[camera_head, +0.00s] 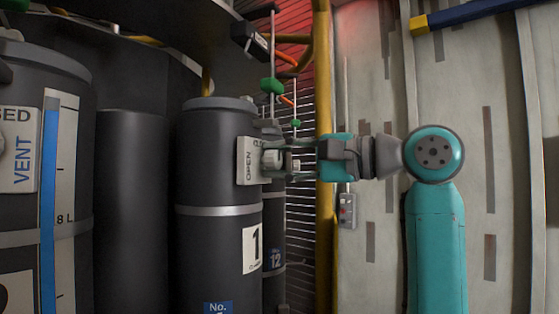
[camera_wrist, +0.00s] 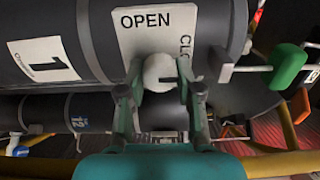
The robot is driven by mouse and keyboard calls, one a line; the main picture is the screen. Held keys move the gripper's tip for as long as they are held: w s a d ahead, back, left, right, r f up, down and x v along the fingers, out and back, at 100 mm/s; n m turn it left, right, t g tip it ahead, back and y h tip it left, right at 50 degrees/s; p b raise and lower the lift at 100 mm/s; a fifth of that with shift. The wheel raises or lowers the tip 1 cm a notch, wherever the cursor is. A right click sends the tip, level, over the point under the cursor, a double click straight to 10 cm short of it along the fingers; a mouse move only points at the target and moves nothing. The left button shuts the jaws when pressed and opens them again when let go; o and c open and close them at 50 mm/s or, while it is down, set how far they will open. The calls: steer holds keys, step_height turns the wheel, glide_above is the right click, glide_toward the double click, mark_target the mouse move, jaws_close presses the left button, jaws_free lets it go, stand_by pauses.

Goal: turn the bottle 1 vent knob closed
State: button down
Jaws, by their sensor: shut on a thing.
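Bottle 1 (camera_head: 215,150) is a dark grey cylinder with a light band and a white label with a black 1; it also shows in the wrist view (camera_wrist: 95,25). A pale plate (camera_head: 246,160) reading OPEN is fixed to its side; the wrist view shows OPEN and part of a second word on the plate (camera_wrist: 135,42). The round whitish vent knob (camera_wrist: 158,72) sits on this plate, with a dark mark pointing right in the wrist view. My gripper (camera_head: 282,158) reaches in from the right, its fingers (camera_wrist: 160,92) shut on the knob from both sides. The fingers hide part of the knob.
Another large bottle (camera_head: 70,160) with a VENT plate and blue level strip stands at left. A bottle marked 12 (camera_head: 274,230) stands behind bottle 1. A green handle (camera_head: 271,85) hangs above my gripper. A yellow pipe (camera_head: 324,230) runs upright close to my wrist.

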steer(key=c, duration=0.8)
jaws_free()
steer(key=shift+o, duration=0.2)
steer(key=shift+d, duration=0.1)
steer(key=v, duration=1.1)
steer(key=shift+s+d, duration=0.15)
steer(key=shift+d, duration=0.25)
